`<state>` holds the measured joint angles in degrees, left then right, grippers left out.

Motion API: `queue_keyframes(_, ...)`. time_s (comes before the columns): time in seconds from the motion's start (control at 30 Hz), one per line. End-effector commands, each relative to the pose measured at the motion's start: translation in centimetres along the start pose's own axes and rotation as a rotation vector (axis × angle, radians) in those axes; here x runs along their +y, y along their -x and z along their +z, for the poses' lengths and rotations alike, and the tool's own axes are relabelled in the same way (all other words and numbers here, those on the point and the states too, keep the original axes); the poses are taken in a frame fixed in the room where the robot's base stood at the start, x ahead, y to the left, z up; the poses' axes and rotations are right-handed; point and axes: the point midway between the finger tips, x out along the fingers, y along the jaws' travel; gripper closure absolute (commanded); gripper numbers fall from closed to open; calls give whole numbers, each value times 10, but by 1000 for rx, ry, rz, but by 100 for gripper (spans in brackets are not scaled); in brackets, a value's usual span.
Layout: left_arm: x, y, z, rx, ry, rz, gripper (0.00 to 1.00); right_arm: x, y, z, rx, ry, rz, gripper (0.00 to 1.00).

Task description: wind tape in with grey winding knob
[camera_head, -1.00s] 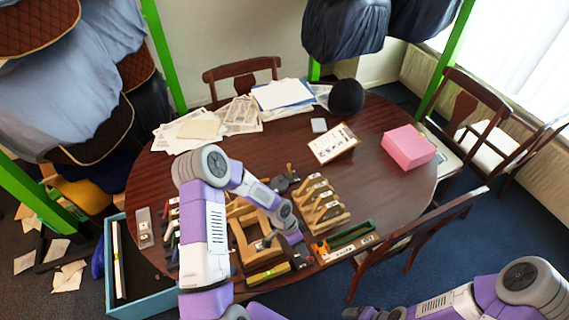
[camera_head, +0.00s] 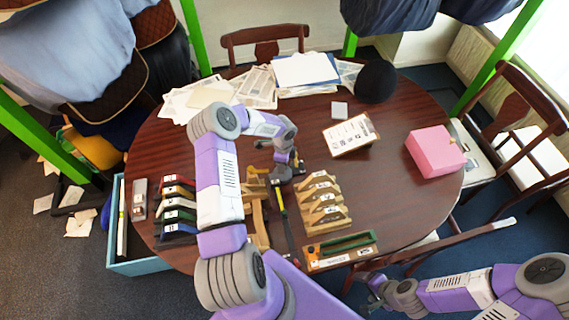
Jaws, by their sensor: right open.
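A long thin tool or strip with a yellow and red part (camera_head: 280,200) lies on the table below my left gripper; it may be the tape, but I cannot make out a grey winding knob. My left gripper (camera_head: 284,170) is over the middle of the table, beside dark small items. Its fingers are too small and dark to tell whether they are open or shut. My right gripper (camera_head: 373,290) is open and empty, low at the right, off the table's front edge.
A wooden rack (camera_head: 325,205) with labelled slots and a tray with a green strip (camera_head: 342,250) stand right of the strip. A clipboard (camera_head: 350,135), pink box (camera_head: 436,152), papers (camera_head: 250,88) and dark ball (camera_head: 376,82) lie farther back.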

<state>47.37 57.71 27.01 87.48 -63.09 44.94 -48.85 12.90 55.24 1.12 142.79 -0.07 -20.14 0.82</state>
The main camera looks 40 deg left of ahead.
Motion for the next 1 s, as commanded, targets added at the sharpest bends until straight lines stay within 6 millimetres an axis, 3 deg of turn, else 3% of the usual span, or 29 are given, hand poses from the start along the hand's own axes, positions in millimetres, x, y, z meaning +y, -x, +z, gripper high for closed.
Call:
queue_keyframes(0.2, 0, -19, -1, 1, 2, 0, 45, 0, 1, -1, 2, 0, 0, 21)
queue_keyframes(0.47, 0, -21, -1, 1, 2, -1, 45, 0, 1, -1, 2, 0, 0, 21)
queue_keyframes(0.83, 0, -21, -1, 1, 2, 0, 99, 0, 0, -1, 1, 0, 0, 21)
queue_keyframes(1.0, 0, -21, -1, 1, -4, -1, 100, 0, 0, -1, 2, 0, 0, 21)
